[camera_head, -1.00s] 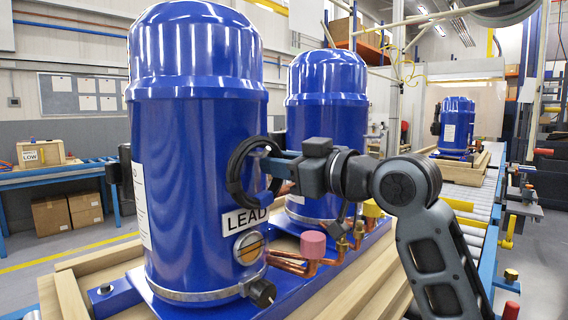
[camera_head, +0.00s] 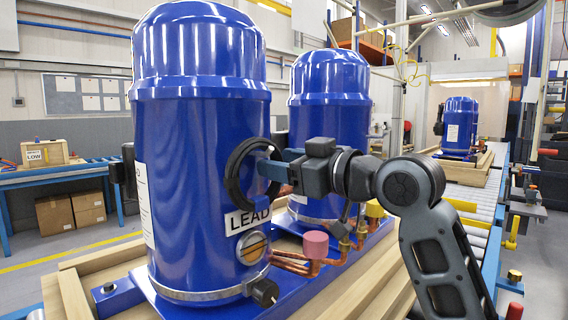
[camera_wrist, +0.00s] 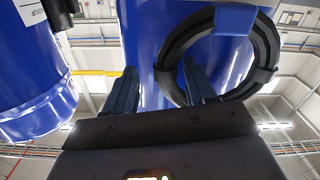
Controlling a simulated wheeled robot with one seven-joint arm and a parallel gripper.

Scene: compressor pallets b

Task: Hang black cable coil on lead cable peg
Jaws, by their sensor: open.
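The black cable coil (camera_head: 233,187) is a ring standing upright against the front of the blue lead compressor (camera_head: 200,125), just above its LEAD label (camera_head: 246,219). In the wrist view the coil (camera_wrist: 270,50) shows at the upper right, with a blue block (camera_wrist: 236,19) across its top. I cannot tell whether this block is the peg; the peg is not clearly seen in the head view. My gripper (camera_head: 264,167) is at the coil's right side. In the wrist view its two fingers (camera_wrist: 159,72) are apart, the right one overlapping the coil's left side.
A second blue compressor (camera_head: 325,110) stands close behind my gripper. Copper pipes with a pink cap (camera_head: 314,243) and brass fittings lie below it. The wooden pallet (camera_head: 72,300) carries both compressors. A roller conveyor (camera_head: 478,220) runs at the right.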

